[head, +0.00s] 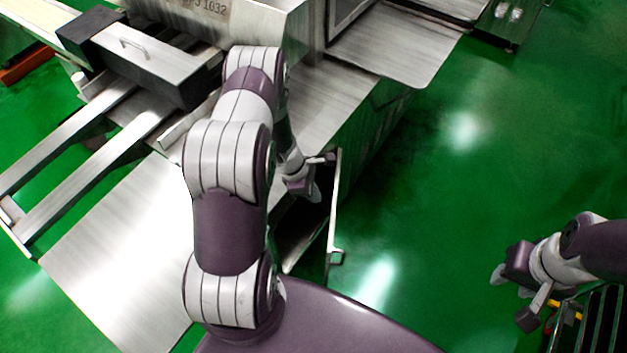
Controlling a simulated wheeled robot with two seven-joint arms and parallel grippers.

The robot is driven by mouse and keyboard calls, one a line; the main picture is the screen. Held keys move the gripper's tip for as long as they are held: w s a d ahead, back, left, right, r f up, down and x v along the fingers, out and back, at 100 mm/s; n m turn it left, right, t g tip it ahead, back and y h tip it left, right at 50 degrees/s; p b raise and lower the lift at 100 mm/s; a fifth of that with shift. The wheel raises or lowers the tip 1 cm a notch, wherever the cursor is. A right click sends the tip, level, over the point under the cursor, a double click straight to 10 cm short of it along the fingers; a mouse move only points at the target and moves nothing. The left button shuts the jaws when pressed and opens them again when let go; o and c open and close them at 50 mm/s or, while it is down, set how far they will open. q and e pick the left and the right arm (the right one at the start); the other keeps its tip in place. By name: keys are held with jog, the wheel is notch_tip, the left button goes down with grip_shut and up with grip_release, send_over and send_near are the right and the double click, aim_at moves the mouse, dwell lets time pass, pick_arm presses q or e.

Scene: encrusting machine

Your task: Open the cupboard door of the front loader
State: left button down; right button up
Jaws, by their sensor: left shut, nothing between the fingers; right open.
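The front loader (330,110) is a brushed steel machine at the centre, beyond my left arm. Its cupboard door (333,215) stands open, seen nearly edge-on as a thin upright panel with a small handle (337,257) near its lower right end. A dark cupboard opening (300,222) shows to the left of the door. My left gripper (318,178) is shut and empty, just left of the door's upper part, on its inner side; I cannot tell whether it touches the door. My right gripper (512,297) is open and empty at the lower right, far from the door.
Steel rails (85,160) and a grey box with a handle (140,60) lie to the left, above a steel plate (120,255). A dark rack (603,320) stands at the lower right by my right arm. Green floor (450,190) right of the door is clear.

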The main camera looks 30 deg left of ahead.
pick_arm(q)
jog(key=x, duration=0.7)
jog(key=shift+f, duration=0.25)
pick_arm(e)
jog(key=shift+w+a+f, duration=0.1)
jog(key=shift+w+f, duration=0.05)
jog(key=shift+f, duration=0.25)
pick_arm(q)
jog(key=shift+w, duration=0.1)
pick_arm(e)
jog(key=shift+w, duration=0.1)
